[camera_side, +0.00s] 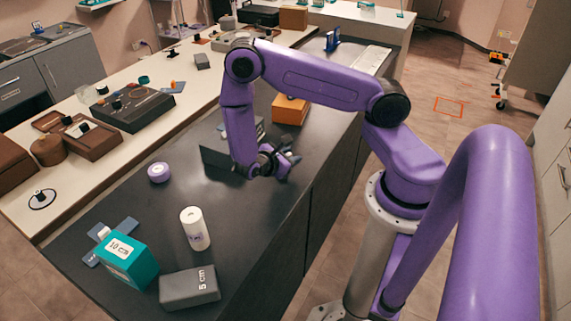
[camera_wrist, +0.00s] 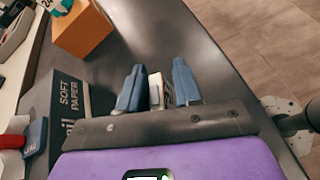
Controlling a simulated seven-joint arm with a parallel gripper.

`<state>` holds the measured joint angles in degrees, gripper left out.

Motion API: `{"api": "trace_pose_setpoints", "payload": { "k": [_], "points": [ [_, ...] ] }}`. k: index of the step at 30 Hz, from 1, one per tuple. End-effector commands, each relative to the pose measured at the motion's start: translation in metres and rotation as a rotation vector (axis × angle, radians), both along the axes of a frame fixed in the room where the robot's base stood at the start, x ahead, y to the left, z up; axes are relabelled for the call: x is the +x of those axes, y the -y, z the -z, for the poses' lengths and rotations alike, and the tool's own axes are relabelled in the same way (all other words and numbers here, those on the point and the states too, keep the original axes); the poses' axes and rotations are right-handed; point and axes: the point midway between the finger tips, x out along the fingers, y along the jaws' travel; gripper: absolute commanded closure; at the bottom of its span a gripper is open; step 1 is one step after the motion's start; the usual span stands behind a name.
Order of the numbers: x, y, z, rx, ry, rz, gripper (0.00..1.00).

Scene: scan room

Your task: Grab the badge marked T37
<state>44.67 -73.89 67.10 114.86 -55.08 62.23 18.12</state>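My gripper (camera_side: 277,163) hangs low over the dark counter, beside a dark grey box (camera_side: 220,150). In the wrist view the two blue fingertips (camera_wrist: 158,85) stand apart. A narrow pale thing with a dark edge (camera_wrist: 155,92) shows between them. I cannot read any marking on it, so I cannot tell whether it is the T37 badge. I also cannot tell whether the fingers touch it. No T37 mark is readable in either view.
The dark box marked SOFT PAPER (camera_wrist: 70,105) stands close left of the fingers. An orange box (camera_side: 290,109) is beyond. A white bottle (camera_side: 195,229), purple roll (camera_side: 158,172), teal 10 cm box (camera_side: 125,258) and grey 5 cm block (camera_side: 189,289) stand nearer the front.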

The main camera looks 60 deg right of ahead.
Motion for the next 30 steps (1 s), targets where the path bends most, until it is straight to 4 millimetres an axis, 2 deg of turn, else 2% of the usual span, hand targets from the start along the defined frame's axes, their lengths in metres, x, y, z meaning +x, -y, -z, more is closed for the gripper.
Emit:
{"api": "trace_pose_setpoints", "payload": {
  "k": [1, 2, 3, 14, 19, 25, 30],
  "points": [
    [0.000, 0.000, 0.000, 0.000, 0.000, 0.000, 0.85],
    [0.000, 0.000, 0.000, 0.000, 0.000, 0.000, 0.95],
    [0.000, 0.000, 0.000, 0.000, 0.000, 0.000, 1.00],
    [0.000, 0.000, -0.001, 0.001, -0.001, -0.001, 1.00],
    [0.000, -0.001, -0.008, 0.001, 0.000, 0.000, 1.00],
    [0.001, 0.000, -0.031, 0.001, 0.004, 0.000, 1.00],
    [-0.023, -0.010, -0.063, 0.001, 0.001, -0.006, 1.00]
  ]
}}
